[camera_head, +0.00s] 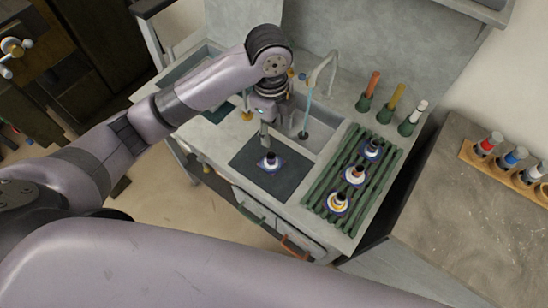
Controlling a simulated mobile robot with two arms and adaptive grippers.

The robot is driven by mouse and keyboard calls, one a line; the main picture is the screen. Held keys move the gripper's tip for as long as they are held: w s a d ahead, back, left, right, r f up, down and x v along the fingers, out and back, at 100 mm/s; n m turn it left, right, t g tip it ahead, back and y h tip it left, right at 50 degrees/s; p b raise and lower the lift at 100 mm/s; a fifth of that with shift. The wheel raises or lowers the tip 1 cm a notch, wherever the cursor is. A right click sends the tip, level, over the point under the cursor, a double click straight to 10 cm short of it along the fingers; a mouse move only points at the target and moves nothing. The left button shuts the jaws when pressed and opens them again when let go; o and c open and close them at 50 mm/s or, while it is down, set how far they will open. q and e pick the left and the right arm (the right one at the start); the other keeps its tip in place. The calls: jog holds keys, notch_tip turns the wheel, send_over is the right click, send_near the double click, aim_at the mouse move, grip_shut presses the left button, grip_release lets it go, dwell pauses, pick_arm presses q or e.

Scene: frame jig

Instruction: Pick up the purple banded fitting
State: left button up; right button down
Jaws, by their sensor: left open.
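A small fitting (270,162) with a dark top and a white, purple-edged round base stands on the dark square mat (248,178) in front of the sink. Three similar fittings with purplish rims stand on the green slatted rack (322,190): a dark one (371,149), a white one (354,175) and one with orange (337,203). Bands are too small to tell clearly. My left gripper (265,138) is open, pointing down just above and behind the fitting on the mat, apart from the rack. My right gripper is not in view.
A sink (318,132) with a curved tap (325,70) lies behind the mat. Orange, yellow and white-topped tools in green holders (364,102) stand behind the rack. A wooden rack (508,172) with coloured cylinders is on the right counter (462,215), mostly clear.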

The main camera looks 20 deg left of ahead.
pick_arm(q)
jog(key=r, duration=0.1)
jog(key=p, duration=0.2)
send_near(271, 155)
jog(key=shift+m, duration=0.4)
jog(key=f, duration=0.5)
jog(key=shift+s+d+f, duration=0.25)
jog(key=shift+d+f, duration=0.05)
jog(key=shift+f, duration=0.1)
jog(key=f+p, duration=0.1)
jog(key=f, duration=0.3)
jog(key=shift+w+a+p, duration=0.15)
jog(key=shift+w+p, duration=0.1)
jog(key=shift+p, duration=0.1)
jog(key=shift+f, duration=0.55)
jog(key=shift+c, duration=0.6)
jog(key=shift+c, duration=0.7)
grip_shut()
